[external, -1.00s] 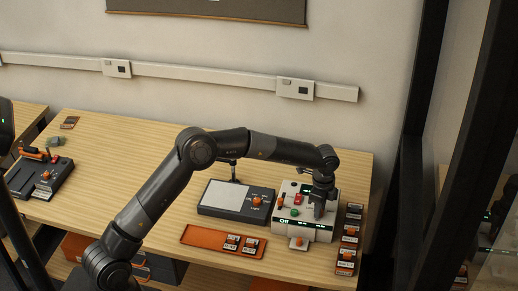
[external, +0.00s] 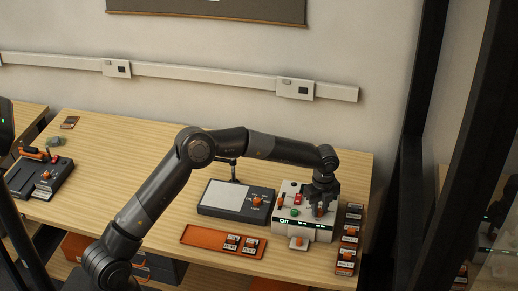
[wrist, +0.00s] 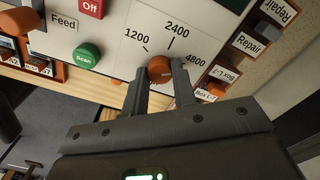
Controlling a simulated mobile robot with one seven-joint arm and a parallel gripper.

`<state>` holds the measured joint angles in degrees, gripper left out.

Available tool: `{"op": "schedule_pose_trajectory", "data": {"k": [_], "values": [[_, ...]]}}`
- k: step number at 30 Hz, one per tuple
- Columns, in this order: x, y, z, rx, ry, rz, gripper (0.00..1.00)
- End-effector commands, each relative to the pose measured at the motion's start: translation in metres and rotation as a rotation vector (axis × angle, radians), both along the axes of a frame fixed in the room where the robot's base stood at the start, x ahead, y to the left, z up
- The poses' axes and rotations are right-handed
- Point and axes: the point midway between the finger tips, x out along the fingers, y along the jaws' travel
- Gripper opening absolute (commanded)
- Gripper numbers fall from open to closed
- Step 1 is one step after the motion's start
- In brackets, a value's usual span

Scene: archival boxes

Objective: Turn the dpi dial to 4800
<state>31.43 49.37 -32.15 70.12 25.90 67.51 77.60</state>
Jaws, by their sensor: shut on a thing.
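The orange dpi dial (wrist: 160,69) is on the pale scanner panel (wrist: 112,50), with printed marks 1200, 2400 and 4800 around it from left to right in the wrist view. My gripper (wrist: 161,76) is shut on the dial, with one finger on each side of it. The fingers partly cover the dial, and I cannot tell which mark it points to. In the external view my gripper (external: 321,208) points down at the right part of the white scanner (external: 300,231).
A green Scan button (wrist: 88,56) and a red Off button (wrist: 92,7) are left of the dial. Labelled slots (external: 347,240) stand right of the scanner. A light pad (external: 228,196) and an orange tray (external: 205,238) with small labelled pieces are to its left.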

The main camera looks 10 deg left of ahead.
Motion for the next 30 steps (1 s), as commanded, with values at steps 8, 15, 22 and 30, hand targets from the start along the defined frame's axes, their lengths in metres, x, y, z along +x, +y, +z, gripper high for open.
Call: {"op": "schedule_pose_trajectory", "data": {"k": [8, 15, 22, 30], "values": [[0.0014, 0.0008, 0.0003, 0.000, -0.002, -0.012, 0.02], [0.0015, 0.0008, 0.0004, 0.000, -0.002, -0.011, 0.27], [0.0008, 0.0004, 0.0002, 0.000, -0.001, -0.011, 0.46], [0.0005, 0.0000, 0.0017, 0.000, -0.001, -0.012, 0.47]]}}
